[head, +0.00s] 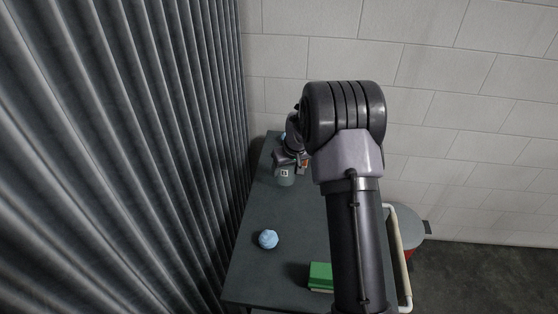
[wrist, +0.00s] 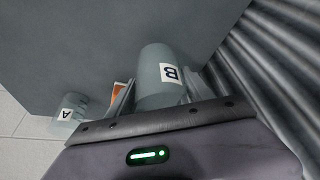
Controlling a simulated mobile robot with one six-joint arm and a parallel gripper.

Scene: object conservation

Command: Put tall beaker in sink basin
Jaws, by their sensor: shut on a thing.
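A translucent grey-blue beaker with a white label B (wrist: 152,70) stands between the two fingers of my gripper (wrist: 155,92). In the head view the labelled beaker (head: 285,177) shows just below my gripper (head: 290,158), over the far part of the dark table. My gripper is shut on this beaker. A second beaker, labelled A (wrist: 70,114), is apart from it at the left of the wrist view. I cannot tell from size alone which of the two is taller. No sink basin shows in either view.
The dark table (head: 285,215) holds a light blue crumpled ball (head: 268,239) and a green block (head: 320,274) near its front. A small orange thing (wrist: 119,91) is beside the gripper. A corrugated wall (head: 130,150) borders the left. A grey-lidded bin (head: 411,222) stands at right.

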